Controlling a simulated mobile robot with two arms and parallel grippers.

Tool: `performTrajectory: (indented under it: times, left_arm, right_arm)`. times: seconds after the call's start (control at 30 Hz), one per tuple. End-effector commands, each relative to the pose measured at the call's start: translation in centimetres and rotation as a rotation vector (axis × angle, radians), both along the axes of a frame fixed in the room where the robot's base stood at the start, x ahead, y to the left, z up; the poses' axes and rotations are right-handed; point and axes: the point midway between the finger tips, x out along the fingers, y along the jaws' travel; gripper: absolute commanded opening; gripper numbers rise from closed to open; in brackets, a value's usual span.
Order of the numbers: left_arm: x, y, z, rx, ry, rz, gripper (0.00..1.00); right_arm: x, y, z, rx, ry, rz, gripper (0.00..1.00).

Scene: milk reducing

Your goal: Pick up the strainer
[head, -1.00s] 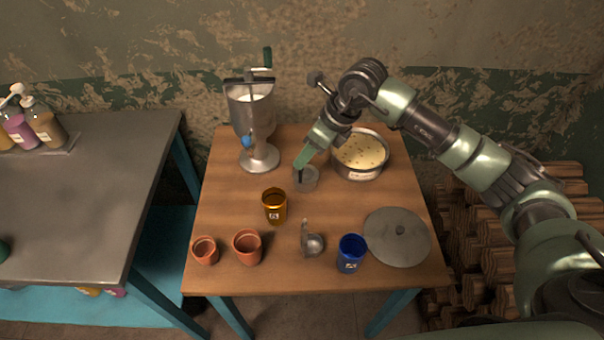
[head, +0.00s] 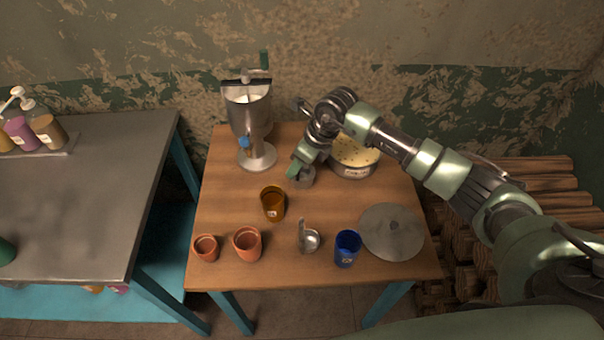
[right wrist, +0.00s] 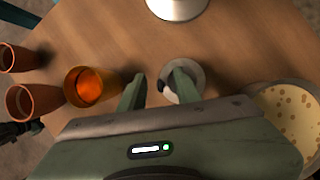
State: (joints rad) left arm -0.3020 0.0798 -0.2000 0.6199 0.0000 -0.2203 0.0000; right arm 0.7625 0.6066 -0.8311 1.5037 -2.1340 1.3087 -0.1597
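The strainer appears to be the small grey cup-like piece (head: 304,180) on the wooden table, left of the pot; its far side is partly hidden by my right gripper. My right gripper (head: 295,172) is down at its upper left edge. In the right wrist view the two fingers are apart, and the strainer (right wrist: 192,72) shows around the right finger. A small dark part, perhaps its handle, lies in the gap between the fingers. I cannot tell whether a finger touches it. My left gripper is not in view.
The pot of yellowish liquid (head: 354,154) stands close to the right. A metal separator (head: 246,125) stands behind left. An amber cup (head: 273,204), clay cups (head: 247,245), a ladle (head: 310,241), a blue cup (head: 346,249) and a round lid (head: 391,232) are nearer the front.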

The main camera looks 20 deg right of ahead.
Motion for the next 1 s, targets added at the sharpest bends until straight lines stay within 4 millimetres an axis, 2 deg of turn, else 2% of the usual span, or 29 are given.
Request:
performTrajectory:
  times: [0.03,0.1,1.0]
  left_arm:
    - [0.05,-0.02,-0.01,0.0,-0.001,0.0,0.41]
    - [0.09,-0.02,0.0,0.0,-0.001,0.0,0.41]
    - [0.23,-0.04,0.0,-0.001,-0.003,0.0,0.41]
  right_arm:
    - [0.0,-0.02,0.01,0.0,0.0,0.0,0.16]
    - [-0.01,-0.01,0.02,0.0,0.0,0.0,0.0]
    - [0.0,-0.01,0.07,0.001,0.0,-0.001,0.0]
